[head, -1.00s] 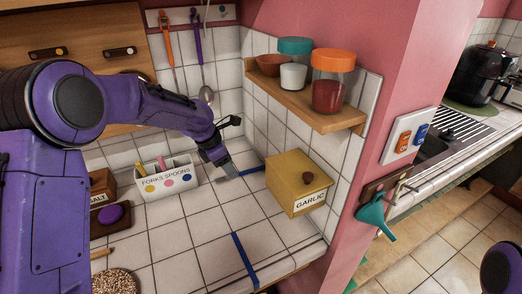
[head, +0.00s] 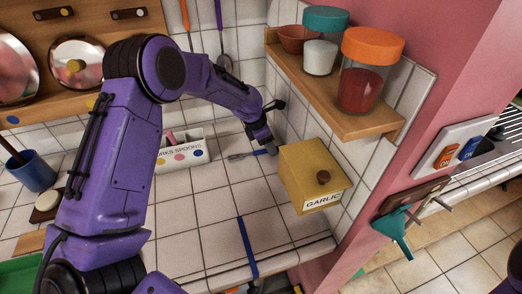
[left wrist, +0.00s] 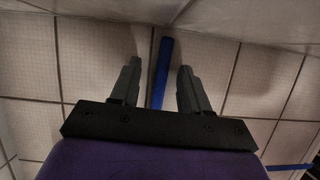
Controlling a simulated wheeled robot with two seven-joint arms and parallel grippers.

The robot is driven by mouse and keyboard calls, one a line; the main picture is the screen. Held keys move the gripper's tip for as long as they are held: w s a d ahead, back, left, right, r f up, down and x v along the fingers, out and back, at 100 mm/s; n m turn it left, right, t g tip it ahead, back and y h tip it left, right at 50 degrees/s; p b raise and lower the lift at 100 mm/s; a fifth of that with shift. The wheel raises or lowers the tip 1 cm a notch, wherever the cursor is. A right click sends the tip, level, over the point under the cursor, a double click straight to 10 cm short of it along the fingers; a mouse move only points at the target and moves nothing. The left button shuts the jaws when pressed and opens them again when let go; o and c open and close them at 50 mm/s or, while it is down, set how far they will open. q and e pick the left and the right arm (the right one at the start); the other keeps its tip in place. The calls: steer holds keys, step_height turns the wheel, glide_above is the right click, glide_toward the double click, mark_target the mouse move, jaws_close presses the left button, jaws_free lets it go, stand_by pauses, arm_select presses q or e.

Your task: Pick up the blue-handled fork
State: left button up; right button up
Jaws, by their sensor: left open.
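The blue-handled fork (head: 259,153) lies flat on the white tiled counter, just left of the yellow garlic box. Its grey tines point left in the head view. My left gripper (head: 271,150) is low over the right part of the handle, close to the box. In the left wrist view, the blue handle (left wrist: 163,62) runs between the two spread fingers of my left gripper (left wrist: 160,72). The fingers are open, with a gap on both sides of the handle. The tines are out of that view. My right gripper is not in view.
The yellow garlic box (head: 311,175) stands right beside my left gripper. A white forks-and-spoons holder (head: 183,155) stands to the left. A wooden shelf (head: 345,122) with jars overhangs at the right. A blue strip (head: 246,247) crosses the counter's front. The counter between is clear.

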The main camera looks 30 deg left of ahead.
arm_select(q)
steer(key=shift+s+d, duration=0.15)
steer(key=shift+s, duration=0.1)
steer(key=shift+w, duration=0.1)
jaws_close()
